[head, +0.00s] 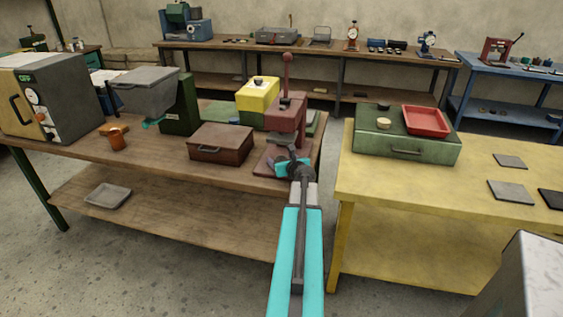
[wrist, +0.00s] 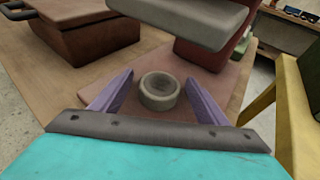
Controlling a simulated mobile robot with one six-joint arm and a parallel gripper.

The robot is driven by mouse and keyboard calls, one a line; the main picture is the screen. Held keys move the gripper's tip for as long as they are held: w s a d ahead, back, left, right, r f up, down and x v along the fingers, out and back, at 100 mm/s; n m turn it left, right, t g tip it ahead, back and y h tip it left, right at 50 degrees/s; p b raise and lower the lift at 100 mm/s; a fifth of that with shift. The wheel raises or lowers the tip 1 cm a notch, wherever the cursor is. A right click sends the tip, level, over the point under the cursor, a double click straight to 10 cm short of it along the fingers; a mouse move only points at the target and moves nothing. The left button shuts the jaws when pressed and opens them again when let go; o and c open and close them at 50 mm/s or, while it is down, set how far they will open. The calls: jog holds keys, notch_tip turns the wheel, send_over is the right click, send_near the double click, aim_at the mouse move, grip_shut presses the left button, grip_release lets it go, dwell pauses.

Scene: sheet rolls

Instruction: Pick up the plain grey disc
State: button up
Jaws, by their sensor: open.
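A grey disc (wrist: 159,91) with a raised rim and a sunken middle lies on the reddish base plate (wrist: 128,78) of a press in the wrist view. My gripper (wrist: 158,97) is open, with one purple finger on each side of the disc. A gap shows between each finger and the disc, so it is not gripped. In the head view my gripper (head: 284,166) is at the front of the red press (head: 286,113). I cannot make out the disc there; my arm and the press seem to hide it.
The press head (wrist: 190,20) overhangs just beyond the disc. A brown lidded box (head: 220,143) stands to the left. A yellow table (head: 400,185) to the right carries a green case (head: 408,148), with a red tray (head: 426,121) and two small round pieces on top.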

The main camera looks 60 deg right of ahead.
jog(key=shift+w+d+f, duration=0.1)
jog(key=shift+w+d, duration=0.1)
dwell(0.5)
jog(key=c, duration=1.3)
jog(key=shift+o, duration=0.2)
jog(key=shift+r, duration=0.25)
